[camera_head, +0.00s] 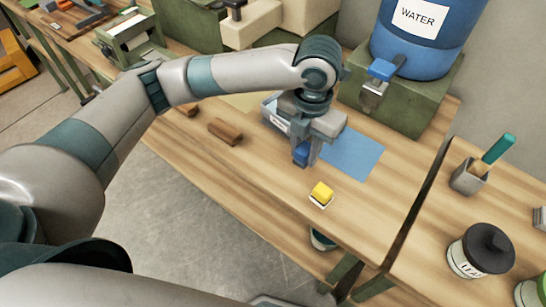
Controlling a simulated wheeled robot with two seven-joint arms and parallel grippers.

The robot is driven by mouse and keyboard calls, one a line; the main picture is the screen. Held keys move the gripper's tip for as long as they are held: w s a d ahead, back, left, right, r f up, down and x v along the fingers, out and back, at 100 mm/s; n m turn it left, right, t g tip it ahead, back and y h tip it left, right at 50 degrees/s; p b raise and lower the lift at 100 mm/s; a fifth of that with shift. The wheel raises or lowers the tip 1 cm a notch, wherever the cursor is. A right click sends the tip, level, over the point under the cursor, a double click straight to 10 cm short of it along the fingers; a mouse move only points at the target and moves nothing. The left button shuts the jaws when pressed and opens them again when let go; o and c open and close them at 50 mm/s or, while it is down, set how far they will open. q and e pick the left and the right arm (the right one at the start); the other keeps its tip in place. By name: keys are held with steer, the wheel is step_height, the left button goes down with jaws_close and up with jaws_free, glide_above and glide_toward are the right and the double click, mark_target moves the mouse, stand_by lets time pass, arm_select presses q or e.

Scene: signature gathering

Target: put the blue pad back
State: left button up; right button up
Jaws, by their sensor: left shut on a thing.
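My left gripper (308,142) reaches in from the upper left and points down over the wooden table. It is shut on a small blue thing, which looks like the blue pad (301,154). The fingers hide part of the pad, and I cannot tell whether it touches the table. A flat blue mat (358,153) lies on the table just right of the gripper. A yellow pad (321,191) with a white base sits on the table in front of the gripper. My right gripper is not in view.
A shallow pale tray (270,111) stands behind the gripper, partly hidden. Brown wooden blocks (225,131) lie to the left. A blue water barrel (425,40) stands on a green box (405,105) at the back. A pen cup (468,178) and a dark-lidded jar (480,250) are at the right.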

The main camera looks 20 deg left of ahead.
arm_select(q)
steer(key=p, duration=0.2)
glide_above(273, 168)
step_height(273, 168, down, 5)
steer(key=shift+r, duration=0.1)
step_height(273, 168, down, 4)
steer(key=shift+r+p, duration=0.2)
steer(key=shift+p, duration=0.7)
steer(key=shift+f, duration=0.25)
steer(key=o, duration=0.9)
steer(key=shift+f, duration=0.1)
